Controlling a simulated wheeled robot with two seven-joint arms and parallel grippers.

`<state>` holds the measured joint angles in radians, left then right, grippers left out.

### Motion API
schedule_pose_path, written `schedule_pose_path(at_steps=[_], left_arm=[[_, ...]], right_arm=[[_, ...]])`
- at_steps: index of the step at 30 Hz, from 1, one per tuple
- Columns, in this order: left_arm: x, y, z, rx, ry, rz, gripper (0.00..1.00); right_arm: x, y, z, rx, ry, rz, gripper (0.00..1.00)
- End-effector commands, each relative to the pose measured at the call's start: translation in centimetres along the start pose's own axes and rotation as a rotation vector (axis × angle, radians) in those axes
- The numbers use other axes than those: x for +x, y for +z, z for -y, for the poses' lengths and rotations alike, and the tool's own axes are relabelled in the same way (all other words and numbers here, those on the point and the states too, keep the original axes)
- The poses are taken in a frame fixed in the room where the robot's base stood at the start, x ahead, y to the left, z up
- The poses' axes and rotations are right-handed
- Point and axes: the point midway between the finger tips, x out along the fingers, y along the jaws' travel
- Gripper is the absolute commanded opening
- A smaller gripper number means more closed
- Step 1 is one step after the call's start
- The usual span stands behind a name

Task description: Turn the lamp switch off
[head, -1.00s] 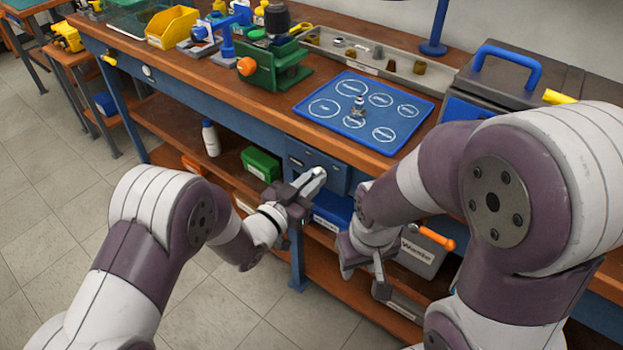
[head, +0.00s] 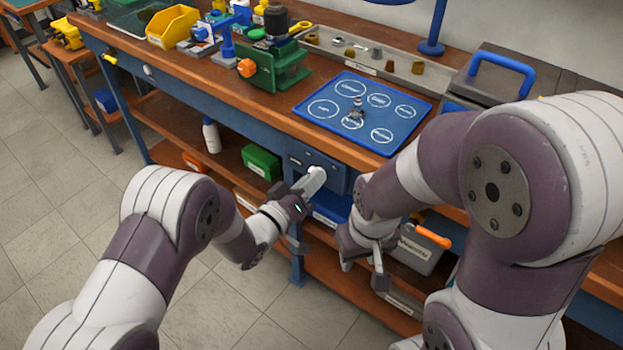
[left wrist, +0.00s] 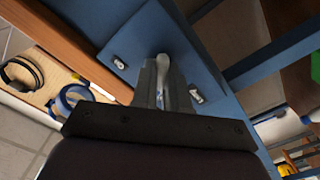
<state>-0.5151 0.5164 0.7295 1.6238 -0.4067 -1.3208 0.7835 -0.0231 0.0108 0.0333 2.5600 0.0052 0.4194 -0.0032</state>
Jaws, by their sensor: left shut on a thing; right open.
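A blue switch panel (head: 334,176) hangs under the front edge of the workbench; it fills the upper middle of the left wrist view (left wrist: 150,35). My left gripper (head: 314,181) is at the panel. In the left wrist view its fingers are closed around a small pale lever (left wrist: 163,66) that appears to be the lamp switch. The fingers hide much of the lever, so its exact tilt is unclear. The blue lamp stand (head: 432,30) is at the back of the bench, its head mostly cut off. My right gripper (head: 363,268) is open and empty, below the bench edge.
A blue mat (head: 312,122) with white circles lies on the bench above the panel, with a small metal part on it. A green vise (head: 272,72) stands to its left. The lower shelf holds a green bin (head: 262,162) and a white bottle (head: 211,135).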

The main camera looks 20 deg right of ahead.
Motion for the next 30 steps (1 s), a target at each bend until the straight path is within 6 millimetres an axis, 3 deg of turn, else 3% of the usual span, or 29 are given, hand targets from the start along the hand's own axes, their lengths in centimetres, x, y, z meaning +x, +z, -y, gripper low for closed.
schedule_pose_path(at_steps=[18,19,21,30], left_arm=[[-0.05,0.13,0.07,-0.039,-0.002,0.003,0.0],[-0.05,0.13,0.07,-0.039,-0.002,0.003,0.23],[-0.04,0.11,0.06,-0.038,-0.002,0.002,0.39],[-0.29,0.02,0.03,-0.037,-0.002,0.001,0.39]], right_arm=[[-0.12,-0.01,0.0,0.0,0.0,0.0,0.43],[-0.12,-0.02,0.0,0.0,0.0,0.0,0.43],[-0.11,-0.01,0.0,0.0,0.0,0.0,0.43],[-0.19,-0.02,0.0,0.0,0.0,0.0,0.43]])
